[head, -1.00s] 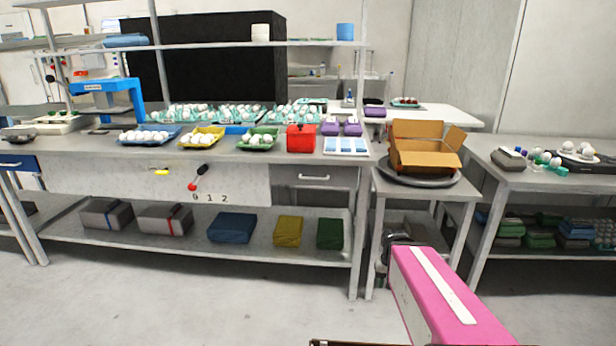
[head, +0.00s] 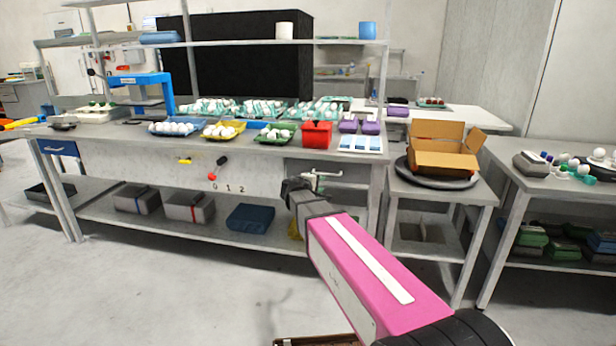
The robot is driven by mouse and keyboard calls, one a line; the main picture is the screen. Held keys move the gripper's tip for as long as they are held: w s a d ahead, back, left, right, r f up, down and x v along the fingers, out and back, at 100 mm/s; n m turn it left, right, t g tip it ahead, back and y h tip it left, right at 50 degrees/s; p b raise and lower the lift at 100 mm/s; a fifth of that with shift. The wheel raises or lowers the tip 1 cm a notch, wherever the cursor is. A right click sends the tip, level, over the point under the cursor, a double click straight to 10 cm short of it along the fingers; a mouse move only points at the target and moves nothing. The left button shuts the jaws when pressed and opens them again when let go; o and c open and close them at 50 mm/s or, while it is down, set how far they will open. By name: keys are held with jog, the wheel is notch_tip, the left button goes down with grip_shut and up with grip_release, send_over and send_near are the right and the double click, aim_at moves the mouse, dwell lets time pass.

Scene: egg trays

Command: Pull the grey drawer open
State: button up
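The grey drawer (head: 348,170) is under the right end of the long grey workbench's top. It looks shut, with a light bar handle (head: 330,174) on its front. My gripper (head: 309,180) is at the end of my pink arm, in front of the drawer's left part and close to the handle in the picture. The dark gripper body covers the drawer's lower left. The fingers are small and blend with the handle, so I cannot tell their opening or whether they touch it.
A red container (head: 317,134) and egg trays stand on the bench top above. A blue drawer (head: 58,148) is at the far left. A side table with an open cardboard box (head: 440,150) stands right of the bench.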

aim_at(326, 174)
jog(key=shift+n+t, duration=0.5)
jog(key=w+d, duration=0.1)
jog(key=w, duration=0.2)
jog(key=w+d, duration=0.1)
jog(key=w, duration=0.2)
jog(key=w+d, duration=0.2)
jog(key=w, duration=0.1)
jog(key=shift+w+d+f, duration=0.1)
jog(key=shift+w+f, duration=0.05)
grip_shut()
